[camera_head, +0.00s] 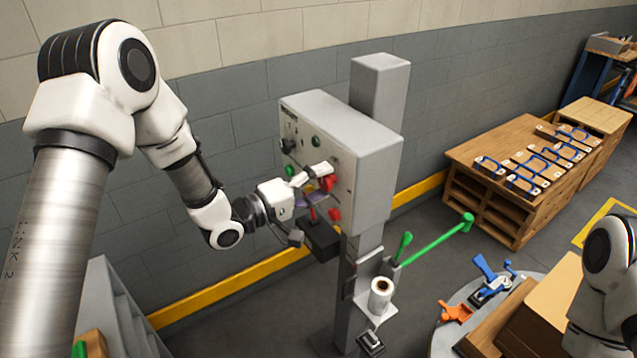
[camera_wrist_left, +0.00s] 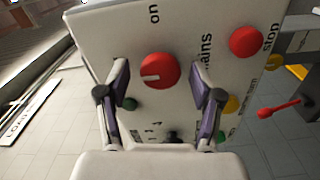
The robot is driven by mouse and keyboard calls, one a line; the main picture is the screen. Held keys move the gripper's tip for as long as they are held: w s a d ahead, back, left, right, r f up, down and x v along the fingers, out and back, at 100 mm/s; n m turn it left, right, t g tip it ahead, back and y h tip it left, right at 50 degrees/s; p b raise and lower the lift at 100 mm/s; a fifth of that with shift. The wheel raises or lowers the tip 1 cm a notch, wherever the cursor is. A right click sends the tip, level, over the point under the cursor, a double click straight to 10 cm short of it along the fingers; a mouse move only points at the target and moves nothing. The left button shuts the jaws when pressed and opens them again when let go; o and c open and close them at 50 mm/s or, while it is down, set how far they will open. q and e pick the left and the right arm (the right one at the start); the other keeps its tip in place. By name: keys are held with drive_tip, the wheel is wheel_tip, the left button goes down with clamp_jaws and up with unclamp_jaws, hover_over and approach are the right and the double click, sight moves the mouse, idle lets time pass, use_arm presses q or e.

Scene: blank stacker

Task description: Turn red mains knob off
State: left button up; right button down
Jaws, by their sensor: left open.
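The red mains knob (camera_wrist_left: 160,68) is on the pale front face of a control box (camera_head: 368,165). In the left wrist view it lies between the two fingers of my left gripper (camera_wrist_left: 159,78). The fingers are open, one on each side, with visible gaps to the knob. The knob's white mark points to the left of that view. The word "on" stands above it and "mains" to its right. In the head view my left gripper (camera_head: 316,184) is at the box face and partly covers the red knob (camera_head: 328,183). My right gripper is out of view.
A red stop button (camera_wrist_left: 246,41) and a yellow button (camera_wrist_left: 233,104) are close to the right finger. A dark shelf (camera_head: 322,242) juts out below the box. A grey post (camera_head: 379,85) carries the box.

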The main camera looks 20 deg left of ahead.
use_arm(q)
drive_tip(key=shift+s, duration=0.1)
drive_tip(key=v, duration=1.2)
